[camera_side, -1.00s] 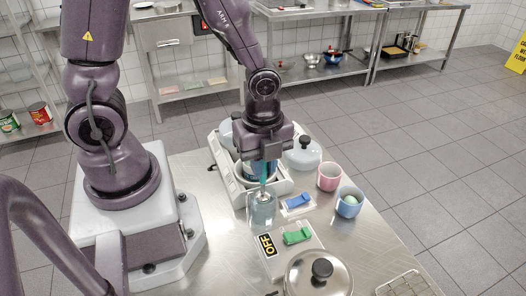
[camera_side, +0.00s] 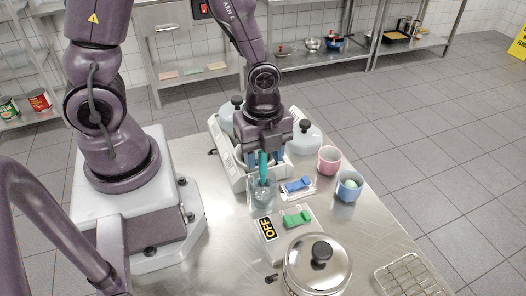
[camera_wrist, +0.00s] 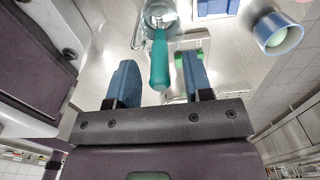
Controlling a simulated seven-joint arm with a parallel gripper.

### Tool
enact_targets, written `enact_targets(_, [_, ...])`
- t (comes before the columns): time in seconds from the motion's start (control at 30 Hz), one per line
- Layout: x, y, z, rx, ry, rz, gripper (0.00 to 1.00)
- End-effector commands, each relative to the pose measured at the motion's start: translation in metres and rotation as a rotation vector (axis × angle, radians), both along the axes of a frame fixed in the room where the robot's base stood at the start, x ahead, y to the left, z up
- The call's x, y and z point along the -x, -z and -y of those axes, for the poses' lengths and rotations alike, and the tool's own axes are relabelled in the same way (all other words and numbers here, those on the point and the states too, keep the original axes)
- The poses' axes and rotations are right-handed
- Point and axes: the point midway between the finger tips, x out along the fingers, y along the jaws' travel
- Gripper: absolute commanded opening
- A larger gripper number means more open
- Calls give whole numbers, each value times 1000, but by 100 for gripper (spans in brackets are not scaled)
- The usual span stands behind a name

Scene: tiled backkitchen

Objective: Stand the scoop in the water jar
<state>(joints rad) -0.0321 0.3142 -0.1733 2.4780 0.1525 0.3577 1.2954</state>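The scoop stands in the glass water jar (camera_side: 262,196), its teal handle (camera_side: 264,166) rising above the rim. In the wrist view, the handle (camera_wrist: 159,60) points toward my gripper and its lower end is inside the jar (camera_wrist: 147,14). My gripper (camera_side: 265,159) is above and just behind the jar. Its two blue fingers are wide apart, with the handle between them and clear space on both sides, as the wrist view of the gripper (camera_wrist: 160,78) shows. The scoop's bowl is hard to make out through the glass.
A blue block on a small tray (camera_side: 299,188), a pink cup (camera_side: 328,160) and a blue cup (camera_side: 349,186) stand right of the jar. An OFF-labelled box with a green switch (camera_side: 297,218) and a lidded pot (camera_side: 318,266) are in front. A pale lid (camera_side: 306,140) is behind.

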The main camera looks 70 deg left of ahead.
Motion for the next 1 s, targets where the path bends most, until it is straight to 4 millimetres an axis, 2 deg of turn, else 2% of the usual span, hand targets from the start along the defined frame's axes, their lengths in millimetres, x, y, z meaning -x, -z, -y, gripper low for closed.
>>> enact_targets(0.17, [-1,-3,0,0,-1,3,46])
enact_targets(0.27, [-1,-13,0,0,-3,6,46])
enact_targets(0.37, [-1,-28,-1,-1,-3,8,46])
enact_targets(0.7, [-1,-99,0,-1,0,9,46])
enact_targets(0.83, [-1,-117,0,0,1,4,46])
enact_targets(1.0, [0,-129,0,0,0,1,46])
